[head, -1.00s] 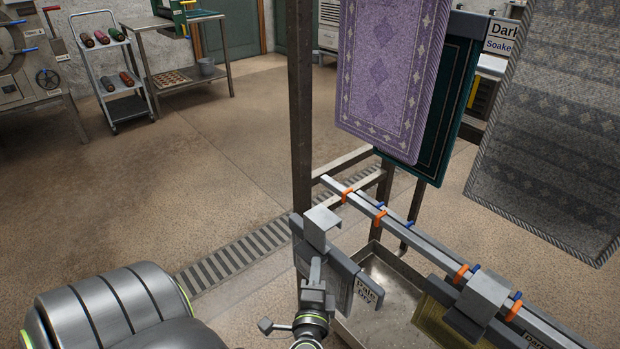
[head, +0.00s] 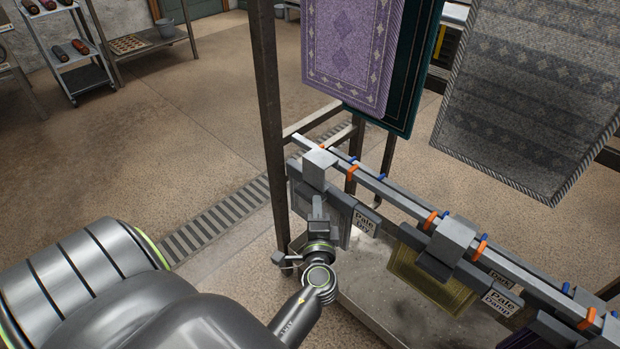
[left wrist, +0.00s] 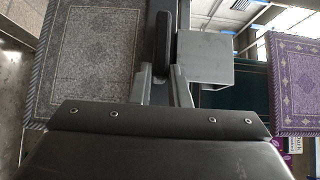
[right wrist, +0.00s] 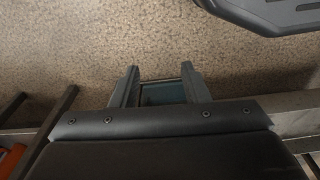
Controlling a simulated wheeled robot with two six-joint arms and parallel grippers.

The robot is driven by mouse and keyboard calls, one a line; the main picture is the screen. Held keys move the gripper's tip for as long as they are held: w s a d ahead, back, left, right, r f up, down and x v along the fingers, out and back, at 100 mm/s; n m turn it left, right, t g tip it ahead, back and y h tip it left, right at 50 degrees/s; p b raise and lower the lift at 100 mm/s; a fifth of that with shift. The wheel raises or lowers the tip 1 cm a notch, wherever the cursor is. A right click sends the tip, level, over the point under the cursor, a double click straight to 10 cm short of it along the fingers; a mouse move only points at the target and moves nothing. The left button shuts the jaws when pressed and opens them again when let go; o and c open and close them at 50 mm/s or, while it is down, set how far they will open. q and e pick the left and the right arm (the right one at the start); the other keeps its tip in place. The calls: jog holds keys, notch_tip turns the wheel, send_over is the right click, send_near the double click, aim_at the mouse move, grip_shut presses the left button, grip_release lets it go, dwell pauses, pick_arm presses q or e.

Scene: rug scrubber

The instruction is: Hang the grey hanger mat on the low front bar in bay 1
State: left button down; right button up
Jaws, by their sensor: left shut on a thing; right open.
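The grey hanger mat (head: 299,196) hangs from a dark hanger with a square grey hook (head: 320,163) at the near left end of the low front bar (head: 395,197). The hook overlaps the bar in the head view; I cannot tell whether it rests on it. A "Pale Dry" tag (head: 366,221) is at the hanger's right end. My left gripper (head: 319,208) is shut on the hanger just below the hook. The left wrist view shows the hook plate (left wrist: 205,62) beside the jaws (left wrist: 165,88). My right gripper (right wrist: 165,88) is open and empty over the floor, outside the head view.
A yellow mat (head: 430,280) hangs on the bar further right, between orange rings (head: 430,219). A metal tray (head: 385,295) lies beneath. Purple (head: 350,50), dark green (head: 405,95) and large grey rugs (head: 530,90) hang behind.

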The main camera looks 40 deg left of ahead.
aim_at(329, 197)
pick_arm(q)
jog(key=shift+w+d+r, duration=0.1)
jog(key=shift+w, duration=2.05)
jog(key=shift+w+d, duration=0.1)
jog(key=shift+w, duration=0.5)
jog(key=shift+w+f, duration=0.2)
jog(key=shift+f, duration=0.05)
jog(key=shift+f+b, duration=1)
jog(key=shift+b, duration=0.25)
pick_arm(e)
jog(key=shift+t+y, duration=0.3)
jog(key=shift+t, duration=0.1)
jog(key=shift+w+a+r, duration=0.2)
jog(key=shift+w+r, duration=0.05)
jog(key=shift+r, duration=0.45)
jog(key=shift+w+a+r, duration=0.15)
jog(key=shift+w+r, duration=0.05)
jog(key=shift+r, duration=0.45)
jog(key=shift+w+a+r, duration=0.2)
jog(key=shift+w+r, duration=0.05)
jog(key=shift+r, duration=0.45)
pick_arm(q)
jog(key=shift+s, duration=0.3)
pick_arm(e)
jog(key=shift+f, duration=0.1)
pick_arm(q)
jog(key=shift+f+b, duration=0.45)
jog(key=shift+b, duration=0.2)
pick_arm(e)
jog(key=shift+f, duration=0.6)
